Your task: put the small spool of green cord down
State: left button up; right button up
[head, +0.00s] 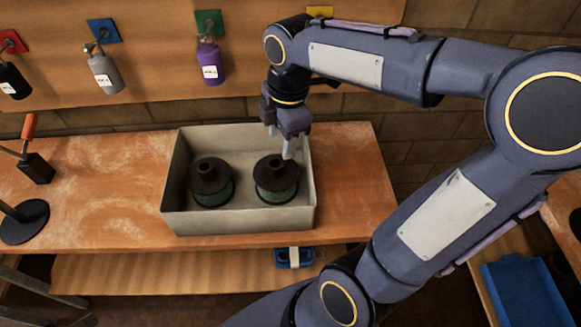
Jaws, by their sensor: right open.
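Two black spools wound with dark green cord stand upright in an open grey box (240,219) on the wooden bench. The left spool (211,188) stands in the left half of the box, and the right spool (277,184) in the right half. They look alike in size, so I cannot tell which is the small one. My right gripper (282,143) is open, pointing down just above the right spool. Its fingers hold nothing; I cannot tell whether one touches the spool's top. My left gripper is out of view.
The box walls stand close around the spools. Bottles (104,72) hang on the board behind. A black stand (24,220) and an orange-handled tool (36,160) are at the left. The bench is clear right of the box (350,190). A blue tray (522,292) is lower right.

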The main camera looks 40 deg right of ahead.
jog(key=s+a+f+m+t+y, duration=0.1)
jog(key=s+a+m+t, duration=0.1)
jog(key=s+m, duration=0.4)
jog(key=s+a+f+m+t+y, duration=0.2)
jog(key=s+m, duration=0.4)
jog(key=m, duration=0.6)
jog(key=shift+s+a+t, duration=0.3)
jog(key=shift+s+t, duration=0.1)
